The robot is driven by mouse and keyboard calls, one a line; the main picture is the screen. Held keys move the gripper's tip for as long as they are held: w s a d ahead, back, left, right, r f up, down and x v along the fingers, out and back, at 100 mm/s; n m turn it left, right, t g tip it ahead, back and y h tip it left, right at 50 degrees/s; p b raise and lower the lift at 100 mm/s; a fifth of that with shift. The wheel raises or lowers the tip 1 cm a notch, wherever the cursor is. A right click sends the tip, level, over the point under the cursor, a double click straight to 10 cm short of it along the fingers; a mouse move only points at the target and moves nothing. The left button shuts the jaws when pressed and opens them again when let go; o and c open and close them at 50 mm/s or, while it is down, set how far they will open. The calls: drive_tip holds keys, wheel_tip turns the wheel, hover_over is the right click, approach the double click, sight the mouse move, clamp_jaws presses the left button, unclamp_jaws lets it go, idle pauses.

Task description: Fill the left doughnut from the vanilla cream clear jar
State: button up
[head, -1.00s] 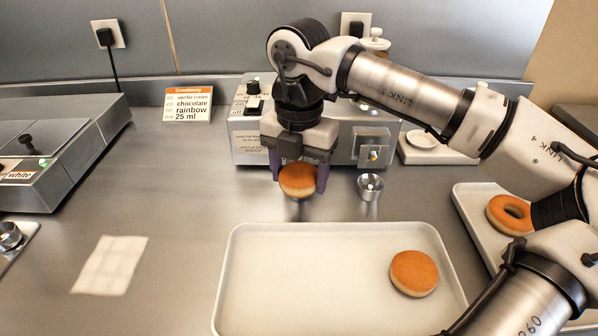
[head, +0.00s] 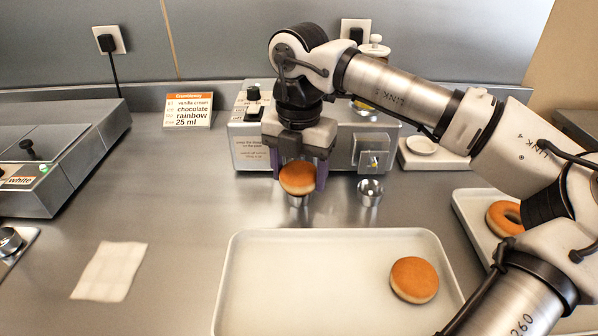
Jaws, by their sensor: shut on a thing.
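My gripper (head: 299,178) is shut on a round golden doughnut (head: 297,180) without a hole. It holds the doughnut in front of the grey filling machine (head: 252,150), just above a small metal cup (head: 298,200). I cannot tell whether the doughnut touches the cup. A second unholed doughnut (head: 414,279) lies at the right of the cream-coloured tray (head: 235,290).
A second metal cup (head: 369,192) stands to the right. An order card (head: 188,110) lists vanilla cream, chocolate, rainbow and 25 ml.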

drive_tip(key=shift+w, duration=0.85)
drive_tip(key=shift+s, duration=0.25)
idle(1.8)
drive_tip(key=shift+s, duration=0.6)
idle(0.8)
drive_tip(key=shift+s+b, duration=0.85)
drive_tip(key=shift+s, duration=1.1)
drive_tip(key=shift+s+r+p, duration=0.35)
drive_tip(key=shift+r+p, duration=0.05)
drive_tip(key=shift+r, duration=0.3)
drive_tip(key=shift+s+r+p, duration=0.35)
drive_tip(key=shift+r, duration=0.3)
drive_tip(key=shift+s+r+p, duration=0.35)
drive_tip(key=shift+r+p, duration=0.05)
drive_tip(key=shift+r, duration=0.3)
